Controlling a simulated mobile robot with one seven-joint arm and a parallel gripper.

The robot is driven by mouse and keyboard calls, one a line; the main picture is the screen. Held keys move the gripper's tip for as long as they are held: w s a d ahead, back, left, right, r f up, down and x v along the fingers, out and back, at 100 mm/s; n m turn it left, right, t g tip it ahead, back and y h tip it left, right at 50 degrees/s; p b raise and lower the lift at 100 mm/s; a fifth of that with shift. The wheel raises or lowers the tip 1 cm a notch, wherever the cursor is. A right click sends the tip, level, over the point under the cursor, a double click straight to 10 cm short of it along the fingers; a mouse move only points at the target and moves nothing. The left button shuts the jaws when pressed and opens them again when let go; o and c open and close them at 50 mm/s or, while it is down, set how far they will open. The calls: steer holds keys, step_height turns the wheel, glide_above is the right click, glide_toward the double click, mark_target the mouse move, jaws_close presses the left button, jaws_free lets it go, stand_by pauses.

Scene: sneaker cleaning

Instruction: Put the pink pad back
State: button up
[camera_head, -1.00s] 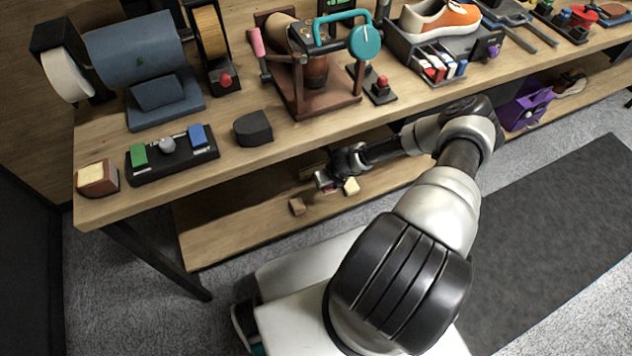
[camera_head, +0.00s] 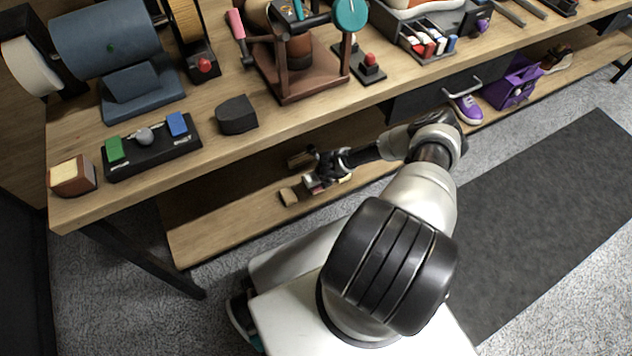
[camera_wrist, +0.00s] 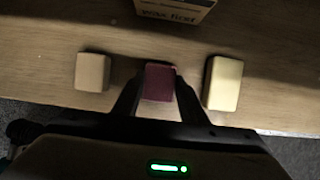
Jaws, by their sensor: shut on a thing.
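The pink pad (camera_wrist: 159,82) is a dark pink block in the wrist view, between the two black fingers of my gripper (camera_wrist: 159,92). The gripper is shut on it. A tan block (camera_wrist: 92,72) lies to its left and a pale yellow block (camera_wrist: 224,84) to its right, with gaps between. In the head view my gripper (camera_head: 312,181) is low over the lower shelf (camera_head: 205,225), beside the tan block (camera_head: 288,196). I cannot tell whether the pad touches the shelf.
A box with "wax first" printed on it (camera_wrist: 175,10) stands behind the pad. The workbench top (camera_head: 235,150) overhangs the shelf and carries a black block (camera_head: 237,114) and several tools. A purple bag (camera_head: 514,84) is at the right. The left of the shelf is clear.

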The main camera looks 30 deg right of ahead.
steer(key=o, duration=1.1)
steer(key=p+v, duration=0.4)
steer(key=v, duration=0.8)
